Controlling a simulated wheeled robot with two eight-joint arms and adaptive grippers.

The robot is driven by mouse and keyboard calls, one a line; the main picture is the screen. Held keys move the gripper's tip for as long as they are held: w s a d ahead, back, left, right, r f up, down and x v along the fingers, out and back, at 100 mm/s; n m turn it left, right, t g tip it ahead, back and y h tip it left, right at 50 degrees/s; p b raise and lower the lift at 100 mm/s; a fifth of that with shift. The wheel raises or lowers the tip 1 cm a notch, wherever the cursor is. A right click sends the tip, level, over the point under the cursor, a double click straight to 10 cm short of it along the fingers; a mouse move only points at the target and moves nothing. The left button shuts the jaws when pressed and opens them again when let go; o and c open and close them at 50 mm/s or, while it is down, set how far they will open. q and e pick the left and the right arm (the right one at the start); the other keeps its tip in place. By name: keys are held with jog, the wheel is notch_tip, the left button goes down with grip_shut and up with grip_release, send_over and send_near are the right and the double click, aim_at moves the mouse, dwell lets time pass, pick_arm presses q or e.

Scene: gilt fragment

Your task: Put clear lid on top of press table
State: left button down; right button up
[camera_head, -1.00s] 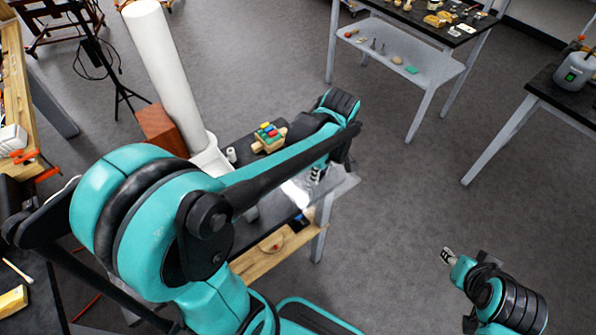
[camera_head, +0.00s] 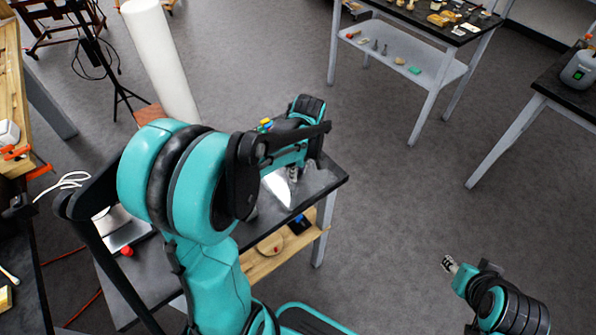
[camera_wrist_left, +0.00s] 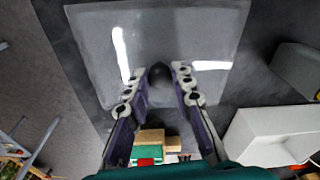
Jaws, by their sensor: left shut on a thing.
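The clear lid (camera_wrist_left: 205,50) is a see-through square sheet with a dark knob (camera_wrist_left: 160,74) in the left wrist view. My left gripper (camera_wrist_left: 166,72) is shut on the knob, with the sheet spread out beyond the fingertips. In the head view the lid shows as a bright glare (camera_head: 277,189) beside my left gripper (camera_head: 293,173), over the dark-topped press table (camera_head: 140,270). I cannot tell whether the lid touches the tabletop. My left arm hides much of the table. My right gripper (camera_head: 449,263) is off to the right, over the floor, too small to read.
A block toy (camera_wrist_left: 148,154) stands on the table close to my left gripper. A white roll (camera_head: 162,60) rises behind my left arm. The table's lower shelf holds a round wooden piece (camera_head: 270,243). Another table (camera_head: 420,60) stands at the back right, with open floor between.

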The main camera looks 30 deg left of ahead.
pick_arm(q)
jog(key=shift+f, duration=0.15)
jog(key=c, duration=1.3)
grip_release()
